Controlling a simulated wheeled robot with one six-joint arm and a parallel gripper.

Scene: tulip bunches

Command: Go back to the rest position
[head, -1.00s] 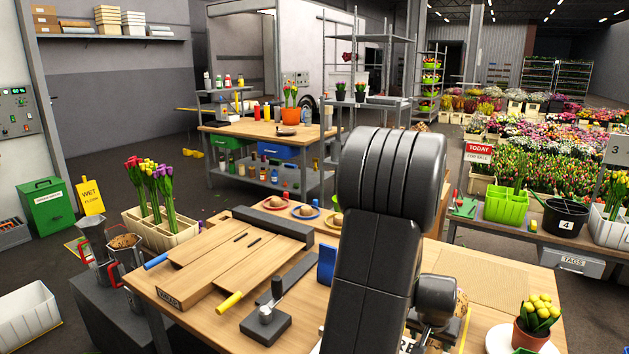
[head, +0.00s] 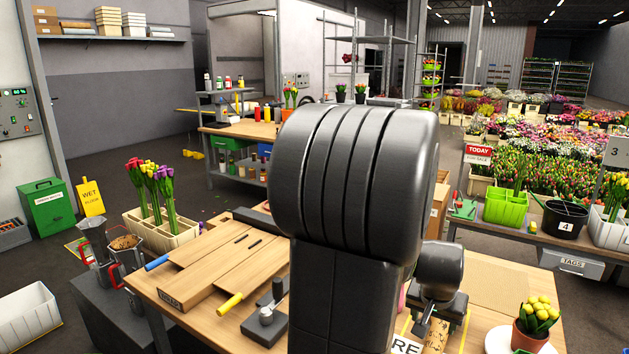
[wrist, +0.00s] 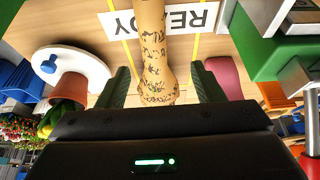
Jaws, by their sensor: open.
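My gripper (head: 425,328) is partly hidden by my arm in the head view, low over the front right of the workbench. In the wrist view my gripper (wrist: 165,88) shows two dark green fingers spread apart. A tan wrapped bunch (wrist: 152,45) with dark speckles shows between them in the picture, with clear gaps to both fingers. It covers part of a white READY label (wrist: 190,18), which appears upside down. The label (head: 405,346) also shows in part in the head view. My arm hides the middle of the bench.
A potted yellow tulip plant (head: 533,325) on a white plate stands right of my gripper. A wooden board (head: 215,265) and a black stapler-like tool (head: 266,318) lie to the left. A tulip crate (head: 165,236) stands behind the board. A cardboard sheet (head: 500,288) lies flat at right.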

